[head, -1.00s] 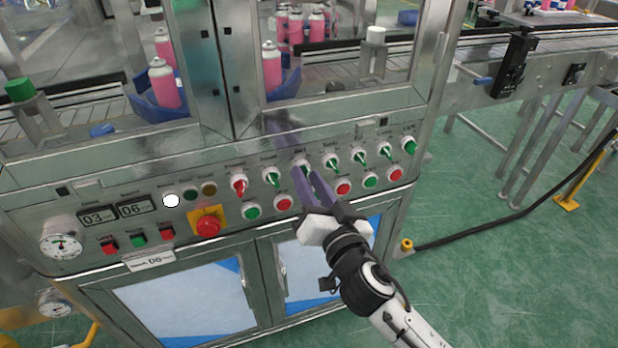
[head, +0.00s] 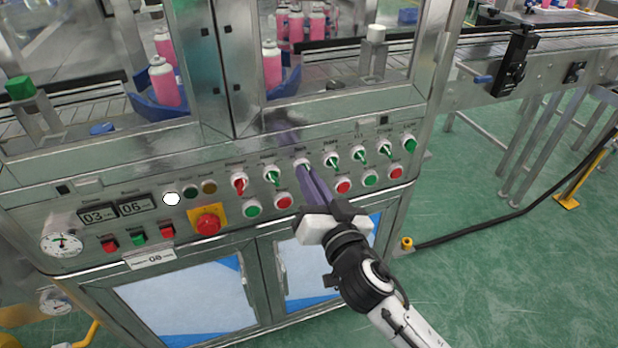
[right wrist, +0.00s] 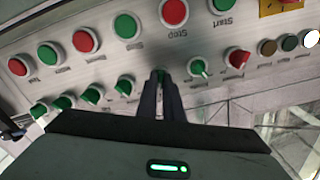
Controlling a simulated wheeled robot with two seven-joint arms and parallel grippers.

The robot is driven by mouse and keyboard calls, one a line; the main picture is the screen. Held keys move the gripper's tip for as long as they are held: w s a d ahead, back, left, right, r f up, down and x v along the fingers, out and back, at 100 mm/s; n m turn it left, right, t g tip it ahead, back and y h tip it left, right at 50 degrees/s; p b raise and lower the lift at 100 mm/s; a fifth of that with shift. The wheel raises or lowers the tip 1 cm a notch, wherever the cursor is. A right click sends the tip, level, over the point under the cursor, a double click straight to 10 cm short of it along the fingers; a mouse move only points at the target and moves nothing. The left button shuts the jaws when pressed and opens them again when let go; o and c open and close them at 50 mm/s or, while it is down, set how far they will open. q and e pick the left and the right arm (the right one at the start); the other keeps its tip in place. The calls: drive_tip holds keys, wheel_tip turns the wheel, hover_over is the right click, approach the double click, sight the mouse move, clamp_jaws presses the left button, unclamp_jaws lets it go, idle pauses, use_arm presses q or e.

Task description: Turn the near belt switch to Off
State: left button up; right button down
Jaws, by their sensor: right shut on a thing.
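My right gripper (head: 304,172) is at the upper row of the control panel (head: 130,232), its two fingers closed on the knob of a rotary switch (head: 302,164). In the right wrist view the fingertips (right wrist: 161,80) sit either side of a small green knob (right wrist: 160,74), which they mostly hide. The way this knob points cannot be made out. The printed labels are too blurred to read, so I cannot tell by name which switch is the near belt one. My left gripper is not in view.
Beside the held switch are a green-pointer switch (head: 272,176) and another (head: 332,161); a red one (head: 239,184) is further left. Green and red push buttons (head: 284,202) lie below. A red emergency stop (head: 208,224) is lower left. Pink cans (head: 271,66) stand behind glass.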

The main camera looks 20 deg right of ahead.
drive_tip(key=n+p, duration=0.1)
drive_tip(key=n, duration=0.9)
drive_tip(key=shift+n+p, duration=0.3)
drive_tip(key=shift+p, duration=0.1)
idle(0.3)
drive_tip(key=c, duration=1.9)
unclamp_jaws()
